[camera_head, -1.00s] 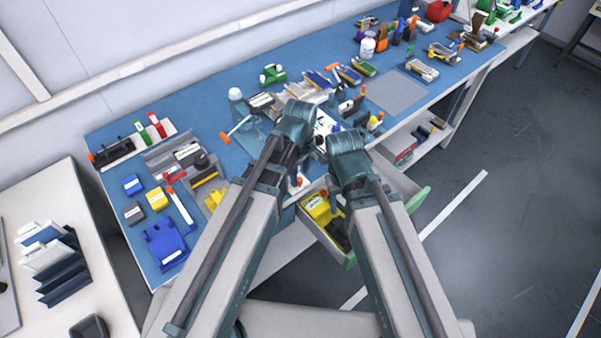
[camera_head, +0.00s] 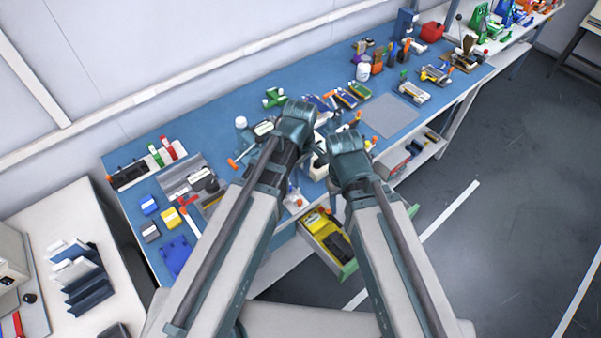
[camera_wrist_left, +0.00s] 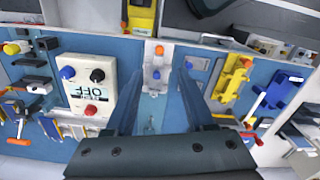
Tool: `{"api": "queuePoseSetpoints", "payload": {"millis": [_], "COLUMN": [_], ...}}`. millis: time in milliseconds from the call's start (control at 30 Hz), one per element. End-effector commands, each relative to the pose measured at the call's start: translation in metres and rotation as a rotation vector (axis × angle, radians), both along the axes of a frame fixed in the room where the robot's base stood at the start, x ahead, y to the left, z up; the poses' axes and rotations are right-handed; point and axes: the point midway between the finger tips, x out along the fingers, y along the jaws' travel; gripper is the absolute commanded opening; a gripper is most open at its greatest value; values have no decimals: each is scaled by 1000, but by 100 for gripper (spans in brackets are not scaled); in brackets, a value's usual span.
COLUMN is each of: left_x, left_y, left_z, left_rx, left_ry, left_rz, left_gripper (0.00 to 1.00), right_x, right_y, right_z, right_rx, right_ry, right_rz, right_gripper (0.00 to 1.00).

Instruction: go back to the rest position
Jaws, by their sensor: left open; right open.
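My left arm reaches over the blue workbench (camera_head: 235,110) in the head view, and its wrist covers the fingers there. In the left wrist view my left gripper (camera_wrist_left: 152,92) is open, with two dark fingers apart and nothing between them. Beyond the fingertips is a small white block with orange and blue knobs (camera_wrist_left: 157,65). My right arm is just to the right of the left one in the head view. Its wrist (camera_head: 348,150) is near the bench's front edge, and its fingers are hidden.
An open drawer (camera_head: 346,268) with yellow and dark items juts out below the bench front, close to my right arm. A white box with knobs (camera_wrist_left: 97,88) is left of my left fingers. A grey mat (camera_head: 390,116) lies clear at right.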

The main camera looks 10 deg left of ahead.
Motion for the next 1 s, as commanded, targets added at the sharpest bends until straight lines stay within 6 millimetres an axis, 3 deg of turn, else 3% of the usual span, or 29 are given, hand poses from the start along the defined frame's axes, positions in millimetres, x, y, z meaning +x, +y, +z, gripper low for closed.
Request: {"api": "queuePoseSetpoints", "payload": {"millis": [567,800,1000], "left_x": [-2,-12,-18], "left_y": [7,52,78], "left_z": [-1,-1,0], "left_rx": [0,3,14], "left_ry": [-4,-32,-51], "left_rz": [-48,-429,-689], "left_gripper": [54,54,54], "right_x": [0,0,0], "right_y": [0,0,0], "right_z": [-1,-1,-1], "right_rx": [0,0,0], "right_ry": [0,0,0], "right_rz": [0,0,0], "right_gripper": [50,50,50]}}
